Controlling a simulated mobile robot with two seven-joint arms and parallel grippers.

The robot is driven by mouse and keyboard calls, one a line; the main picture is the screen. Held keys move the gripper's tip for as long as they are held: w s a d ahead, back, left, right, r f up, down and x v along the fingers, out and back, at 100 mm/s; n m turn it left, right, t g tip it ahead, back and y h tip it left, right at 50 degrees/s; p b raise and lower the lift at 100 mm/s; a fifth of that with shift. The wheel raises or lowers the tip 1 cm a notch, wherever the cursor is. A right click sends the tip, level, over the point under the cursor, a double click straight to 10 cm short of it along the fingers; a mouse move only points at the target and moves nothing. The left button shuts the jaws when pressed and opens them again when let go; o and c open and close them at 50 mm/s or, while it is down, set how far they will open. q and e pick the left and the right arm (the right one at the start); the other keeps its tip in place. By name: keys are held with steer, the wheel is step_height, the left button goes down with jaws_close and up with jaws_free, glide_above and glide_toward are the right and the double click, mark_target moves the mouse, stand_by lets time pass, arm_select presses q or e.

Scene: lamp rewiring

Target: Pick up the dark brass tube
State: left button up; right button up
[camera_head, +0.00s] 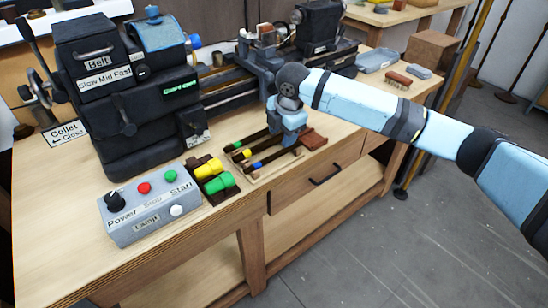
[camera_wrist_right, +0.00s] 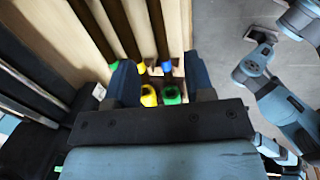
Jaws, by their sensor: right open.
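Three slim dark tubes lie side by side on a pale wooden holder on the bench, with green, yellow and blue end tips. In the head view they show as the green-tipped tube (camera_head: 253,139), yellow-tipped tube (camera_head: 261,148) and blue-tipped tube (camera_head: 273,158). I cannot tell by colour which is the dark brass one. My right gripper (camera_head: 287,140) points down over their far part, partly hiding them. In the wrist view its fingers (camera_wrist_right: 162,85) are apart, with the yellow tip (camera_wrist_right: 141,68) and blue tip (camera_wrist_right: 167,66) showing between them. Contact is not visible. My left gripper is not seen.
A brown tray (camera_head: 200,184) with yellow and green fittings and a grey button box (camera_head: 148,207) stand nearer. A black lathe (camera_head: 130,100) fills the back. A reddish-brown block (camera_head: 313,139) lies beside the tubes, near the bench's front edge. A brush (camera_head: 398,80) lies farther right.

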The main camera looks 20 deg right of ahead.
mark_target(276, 154)
steer(key=f, duration=0.2)
steer(key=w+f, duration=0.1)
steer(key=f, duration=0.2)
steer(key=a+f, duration=0.1)
steer(key=f, duration=0.2)
steer(key=shift+w+b, duration=0.25)
steer(key=shift+b, duration=0.05)
steer(key=shift+r, duration=0.1)
jaws_close()
